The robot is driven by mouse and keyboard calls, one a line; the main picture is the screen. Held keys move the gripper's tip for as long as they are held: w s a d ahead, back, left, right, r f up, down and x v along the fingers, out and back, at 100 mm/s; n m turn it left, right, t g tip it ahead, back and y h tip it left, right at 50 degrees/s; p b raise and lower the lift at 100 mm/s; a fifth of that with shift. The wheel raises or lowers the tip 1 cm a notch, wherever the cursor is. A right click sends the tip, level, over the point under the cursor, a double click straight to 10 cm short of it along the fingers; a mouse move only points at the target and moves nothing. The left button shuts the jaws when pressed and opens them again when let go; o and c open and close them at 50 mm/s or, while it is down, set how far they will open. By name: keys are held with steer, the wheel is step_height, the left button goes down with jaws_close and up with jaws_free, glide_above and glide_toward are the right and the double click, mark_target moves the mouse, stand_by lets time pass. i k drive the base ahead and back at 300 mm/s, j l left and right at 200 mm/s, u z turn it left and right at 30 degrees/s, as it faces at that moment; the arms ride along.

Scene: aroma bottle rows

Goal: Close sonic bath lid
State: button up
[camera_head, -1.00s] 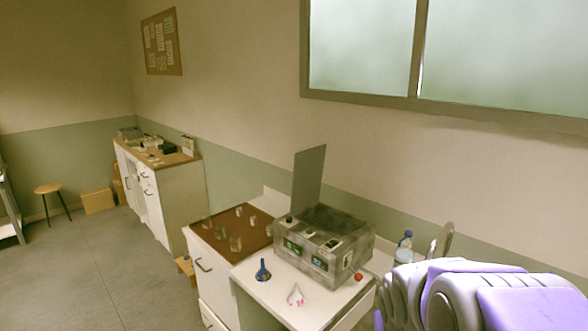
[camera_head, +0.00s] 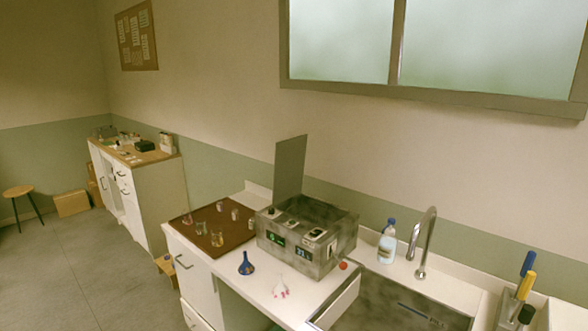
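The sonic bath (camera_head: 318,258) is a grey metal box on the white counter, with small lit displays on its front. Its lid (camera_head: 290,167) is a flat grey panel standing upright at the left end of the box, so the bath is open on top. My gripper is not in view.
A brown board (camera_head: 183,224) with several small glass bottles lies left of the bath. A blue funnel (camera_head: 246,263) and a white item with pink tips (camera_head: 281,288) lie in front. On the right are a bottle (camera_head: 387,245), a tap (camera_head: 424,240), a sink (camera_head: 395,305) and a tool holder (camera_head: 510,308).

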mark_target(289, 153)
steer(key=i+j+z, duration=0.15)
steer(key=j+z, duration=0.15)
steer(key=z, duration=0.15)
steer(key=i+j+z, duration=0.15)
steer(key=j+z, duration=0.2)
steer(key=z, duration=0.15)
steer(key=i+j+z, duration=0.25)
steer(key=j, duration=1.05)
steer(key=j+z, duration=0.2)
steer(key=j, duration=2.4)
